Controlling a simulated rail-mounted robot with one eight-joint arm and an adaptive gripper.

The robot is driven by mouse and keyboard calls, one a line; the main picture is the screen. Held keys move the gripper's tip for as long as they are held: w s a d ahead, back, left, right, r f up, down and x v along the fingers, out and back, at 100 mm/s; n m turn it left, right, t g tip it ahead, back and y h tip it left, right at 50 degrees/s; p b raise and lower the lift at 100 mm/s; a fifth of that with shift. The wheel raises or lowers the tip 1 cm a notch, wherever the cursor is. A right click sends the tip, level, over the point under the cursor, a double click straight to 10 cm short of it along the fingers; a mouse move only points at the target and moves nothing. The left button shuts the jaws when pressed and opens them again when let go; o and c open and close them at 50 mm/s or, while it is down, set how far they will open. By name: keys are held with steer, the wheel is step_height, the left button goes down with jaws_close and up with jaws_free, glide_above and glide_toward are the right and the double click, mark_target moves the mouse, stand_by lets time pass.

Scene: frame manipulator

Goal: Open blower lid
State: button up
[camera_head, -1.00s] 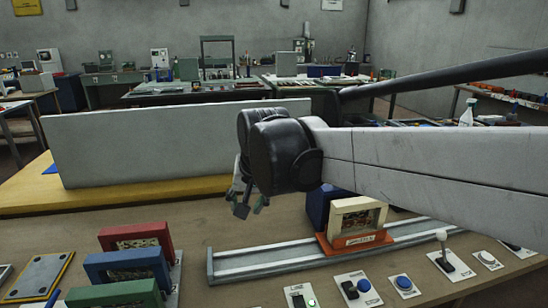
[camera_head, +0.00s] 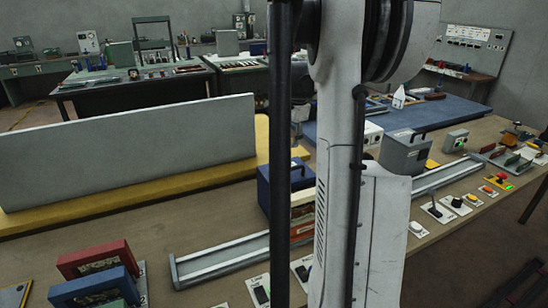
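No part can be surely told as the blower or its lid. A blue box with a dark handle (camera_head: 277,188) stands left of my arm, partly hidden behind it. A grey box with a dark handle on top (camera_head: 406,153) stands to the right of my arm; its top looks closed. My gripper does not show in the view now; only my upright white arm does, across the middle.
A slotted metal rail (camera_head: 215,262) runs along the bench, partly hidden by my arm. Red (camera_head: 97,260) and blue (camera_head: 95,288) frames stand at front left. A long grey panel (camera_head: 130,150) stands behind. Switches and buttons (camera_head: 438,211) line the right front edge.

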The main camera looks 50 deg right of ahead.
mark_target(293, 168)
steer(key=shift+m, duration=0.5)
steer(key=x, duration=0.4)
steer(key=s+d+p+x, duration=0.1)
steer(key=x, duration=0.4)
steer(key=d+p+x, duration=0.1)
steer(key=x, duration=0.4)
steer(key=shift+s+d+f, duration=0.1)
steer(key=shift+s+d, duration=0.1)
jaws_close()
